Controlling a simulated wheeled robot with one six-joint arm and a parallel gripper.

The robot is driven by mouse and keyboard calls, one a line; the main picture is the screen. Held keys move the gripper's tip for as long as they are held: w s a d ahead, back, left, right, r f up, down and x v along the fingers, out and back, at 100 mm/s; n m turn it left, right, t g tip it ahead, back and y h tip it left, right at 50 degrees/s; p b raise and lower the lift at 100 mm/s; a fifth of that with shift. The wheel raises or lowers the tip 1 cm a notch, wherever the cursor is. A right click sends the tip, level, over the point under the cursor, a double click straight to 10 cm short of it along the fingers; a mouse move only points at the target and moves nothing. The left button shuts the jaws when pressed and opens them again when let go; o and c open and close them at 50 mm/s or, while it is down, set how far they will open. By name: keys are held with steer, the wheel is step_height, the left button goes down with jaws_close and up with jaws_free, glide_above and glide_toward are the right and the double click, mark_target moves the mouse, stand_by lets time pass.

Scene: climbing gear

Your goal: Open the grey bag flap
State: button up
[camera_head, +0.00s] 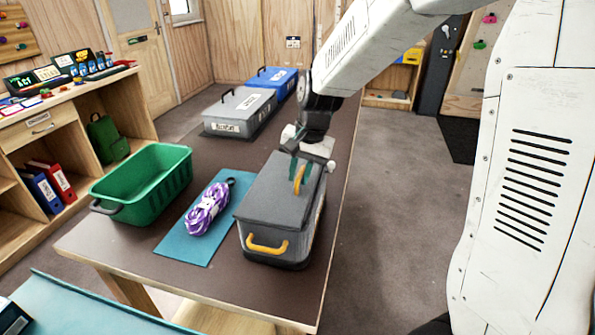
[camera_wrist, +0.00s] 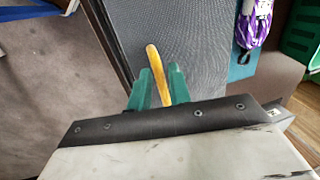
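The grey bag (camera_head: 268,218) stands on the brown table, its dark grey flap lying flat and closed on top. A yellow handle (camera_head: 299,181) rises from the top of the flap. A second yellow handle (camera_head: 266,246) is on the bag's near side. My gripper (camera_head: 301,172) is over the flap, with its green fingers on either side of the top handle. In the wrist view, my gripper's fingers (camera_wrist: 160,88) sit close against the yellow handle (camera_wrist: 153,58), with no clear gap. The grey flap (camera_wrist: 190,50) fills the middle behind it.
A purple and white rope bundle (camera_head: 207,208) lies on a blue mat (camera_head: 185,244) left of the bag. A green crate (camera_head: 145,180) is further left. A grey case (camera_head: 238,111) and a blue case (camera_head: 273,80) stand at the table's far end. Open floor lies to the right.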

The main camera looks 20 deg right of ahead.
mark_target(288, 186)
jaws_close()
steer(key=shift+r, duration=0.15)
steer(key=shift+w+a+r, duration=0.2)
steer(key=shift+a+r, duration=0.1)
steer(key=shift+r, duration=0.25)
steer(key=shift+w+a+r, duration=0.2)
steer(key=shift+a+r, duration=0.05)
steer(key=shift+r, duration=0.25)
steer(key=shift+a, duration=0.1)
steer(key=shift+w+a+r, duration=0.25)
steer(key=shift+a+r, duration=0.05)
steer(key=shift+r, duration=0.15)
steer(key=shift+w+a+r, duration=0.2)
steer(key=shift+a+r, duration=0.1)
steer(key=shift+r, duration=0.15)
